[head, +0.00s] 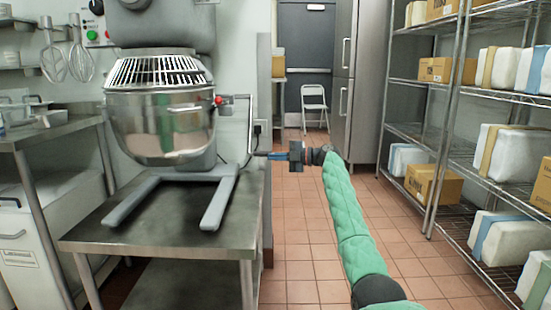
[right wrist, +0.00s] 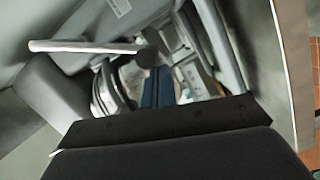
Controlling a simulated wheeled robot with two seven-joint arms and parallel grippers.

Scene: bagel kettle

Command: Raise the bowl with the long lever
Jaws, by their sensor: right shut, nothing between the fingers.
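The steel mixer bowl (head: 160,128) hangs in the mixer under a wire guard, above the two grey legs of the base. The long lever (head: 250,125) is a thin pale rod at the bowl's right side. My right gripper (head: 268,154) is shut and empty, with its tips close to the lever's lower part. In the right wrist view a pale rod (right wrist: 85,46), seemingly the lever, runs across beyond the blue fingers (right wrist: 157,88) and ends at a dark round piece. I cannot tell whether the fingers touch it. My left gripper is out of view.
The mixer stands on a steel table (head: 175,235). A small red knob (head: 218,100) sits beside the bowl's rim. A wire shelf (head: 450,150) with boxes stands at the right. A folding chair (head: 314,103) is at the back. The tiled floor (head: 300,240) is clear.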

